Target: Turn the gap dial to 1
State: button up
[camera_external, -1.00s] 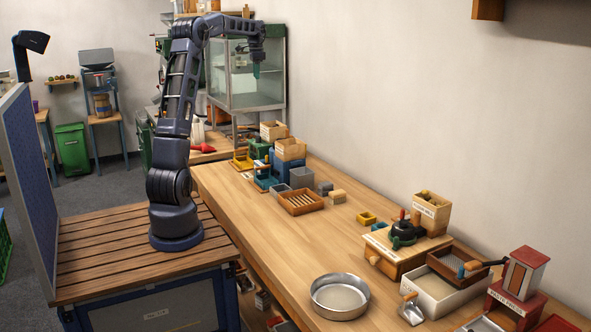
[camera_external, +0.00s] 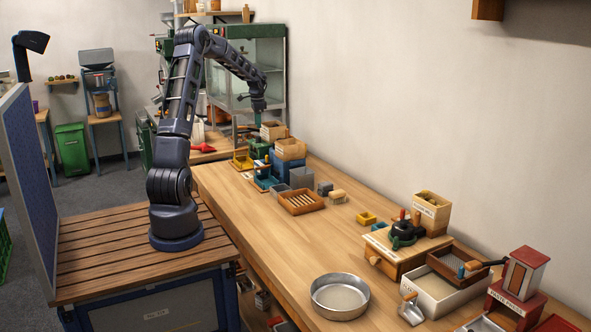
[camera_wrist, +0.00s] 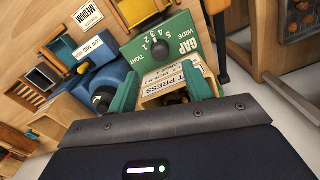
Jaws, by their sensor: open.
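The gap dial is a round black knob (camera_wrist: 160,50) on a green panel (camera_wrist: 181,33) marked GAP, with numbers and the words TIGHT and WIDE. I cannot tell which number the knob points to. A wooden box labelled PRESS (camera_wrist: 173,86) shows between the fingers. In the external view my gripper (camera_external: 258,117) is above the green machine, apart from it.
Wooden boxes (camera_external: 290,148) stand close by. A glass cabinet (camera_external: 230,80) is behind. The bench's middle (camera_external: 270,235) is clear.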

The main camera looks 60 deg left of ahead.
aim_at(258, 139)
notch_tip(258, 139, down, 8)
jog(key=shift+r, duration=0.25)
jog(key=c, duration=1)
jog(key=shift+n, duration=0.4)
jog(key=n, duration=0.4)
jog(key=shift+n, duration=0.3)
jog(key=n, duration=0.5)
jog(key=shift+n, duration=0.3)
